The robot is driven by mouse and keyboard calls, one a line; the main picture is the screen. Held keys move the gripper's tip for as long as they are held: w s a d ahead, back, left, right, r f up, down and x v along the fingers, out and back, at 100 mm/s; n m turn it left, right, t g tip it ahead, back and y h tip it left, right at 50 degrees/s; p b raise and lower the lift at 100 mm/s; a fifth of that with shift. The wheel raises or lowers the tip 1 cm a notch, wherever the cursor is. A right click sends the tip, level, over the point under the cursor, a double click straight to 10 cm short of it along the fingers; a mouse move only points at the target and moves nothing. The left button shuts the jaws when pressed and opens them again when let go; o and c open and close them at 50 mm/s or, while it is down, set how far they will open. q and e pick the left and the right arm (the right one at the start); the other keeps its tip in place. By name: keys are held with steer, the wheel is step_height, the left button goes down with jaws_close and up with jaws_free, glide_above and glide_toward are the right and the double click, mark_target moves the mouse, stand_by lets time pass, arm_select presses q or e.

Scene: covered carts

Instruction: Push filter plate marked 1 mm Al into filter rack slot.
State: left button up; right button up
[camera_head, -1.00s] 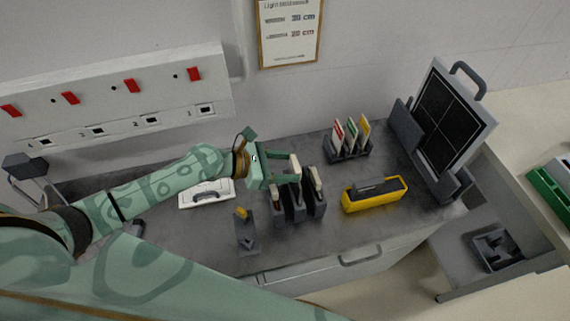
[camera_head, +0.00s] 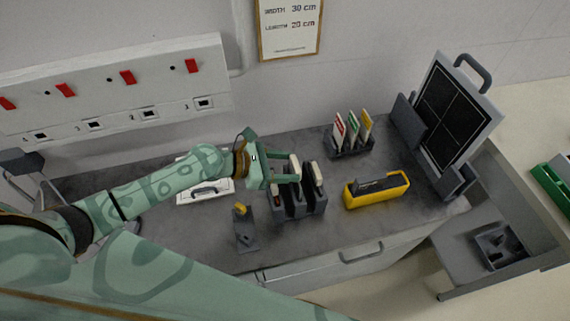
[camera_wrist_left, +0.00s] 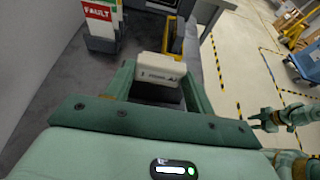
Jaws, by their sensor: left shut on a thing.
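The dark filter rack (camera_head: 299,207) stands on the grey bench with upright slots. My left gripper (camera_head: 291,170) is over it, shut on a pale filter plate (camera_head: 294,162). In the left wrist view that plate (camera_wrist_left: 160,69) sits between the two fingers; its small dark print is too small to read surely. The lower part of the plate is hidden, so I cannot tell how deep it sits. Another pale-topped plate (camera_head: 317,174) stands in the rack to the right.
A yellow tray (camera_head: 376,191) lies to the right, and a card holder (camera_head: 350,147) with coloured cards behind it. A dark stand (camera_head: 246,232) with a yellow top is close on the left. A panel in a frame (camera_head: 452,105) stands at the far right.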

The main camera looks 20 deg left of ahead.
arm_select(q)
steer(key=shift+f+b, duration=1.95)
steer(key=shift+f, duration=0.5)
step_height(320, 180, up, 9)
steer(key=p, duration=0.8)
steer(key=shift+p, duration=0.3)
steer(key=shift+f, duration=0.15)
stand_by(1.6)
steer(key=shift+f+b, duration=2.05)
steer(key=shift+f, duration=0.6)
